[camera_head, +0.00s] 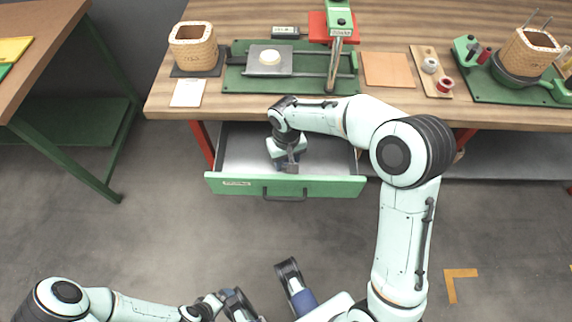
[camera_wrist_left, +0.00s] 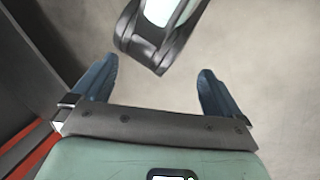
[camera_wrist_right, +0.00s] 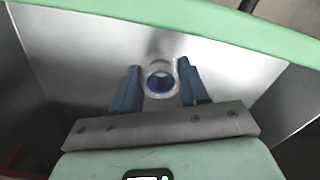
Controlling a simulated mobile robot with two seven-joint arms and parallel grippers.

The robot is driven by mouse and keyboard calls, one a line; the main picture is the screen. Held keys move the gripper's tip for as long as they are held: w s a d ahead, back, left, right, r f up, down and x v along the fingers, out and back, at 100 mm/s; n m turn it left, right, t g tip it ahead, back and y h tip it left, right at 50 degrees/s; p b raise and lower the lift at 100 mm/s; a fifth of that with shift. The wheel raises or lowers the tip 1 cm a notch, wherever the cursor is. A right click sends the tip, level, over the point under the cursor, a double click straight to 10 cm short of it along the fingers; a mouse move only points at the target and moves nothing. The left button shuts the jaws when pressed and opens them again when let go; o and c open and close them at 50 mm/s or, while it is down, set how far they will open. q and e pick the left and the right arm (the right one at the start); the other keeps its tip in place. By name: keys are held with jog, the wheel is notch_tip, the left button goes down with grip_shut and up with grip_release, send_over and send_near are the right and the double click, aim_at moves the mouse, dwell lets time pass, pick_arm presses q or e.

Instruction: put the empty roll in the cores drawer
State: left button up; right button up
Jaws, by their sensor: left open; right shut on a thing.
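The empty roll (camera_wrist_right: 160,80) shows in the right wrist view as a short, clear ring with a blue inner wall. My right gripper (camera_wrist_right: 160,88) is shut on it, one blue finger on each side. In the head view my right gripper (camera_head: 287,164) is inside the open green-fronted drawer (camera_head: 320,186), over its grey floor, and the roll is hidden there. The drawer's label is too small to read. My left gripper (camera_wrist_left: 158,92) is open and empty over the floor, away from the drawer; in the head view it is low, near the bottom edge.
The wooden workbench (camera_head: 300,108) is above the drawer. Another table (camera_head: 40,50) stands at the left. Open floor lies before the drawer.

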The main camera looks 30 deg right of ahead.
aim_at(286, 166)
pick_arm(q)
jog(key=shift+w+a+f, duration=0.25)
jog(key=shift+w+f, duration=0.15)
jog(key=shift+w, duration=0.1)
pick_arm(e)
jog(key=shift+f, duration=1.3)
jog(key=shift+f+b, duration=0.2)
jog(key=shift+b, duration=0.1)
jog(key=o, duration=1)
pick_arm(q)
jog(key=shift+w+f, duration=0.1)
jog(key=shift+w, duration=0.05)
pick_arm(e)
jog(key=shift+r, duration=0.1)
jog(key=shift+r, duration=0.25)
pick_arm(q)
jog(key=s+d+r+g+p, duration=0.1)
jog(key=s+d+r+p, duration=0.1)
jog(key=s+r+p, duration=0.1)
jog(key=shift+s+r+h, duration=0.3)
jog(key=shift+s+r, duration=0.1)
jog(key=shift+s, duration=0.5)
pick_arm(e)
notch_tip(286, 166, up, 12)
jog(key=shift+f, duration=0.1)
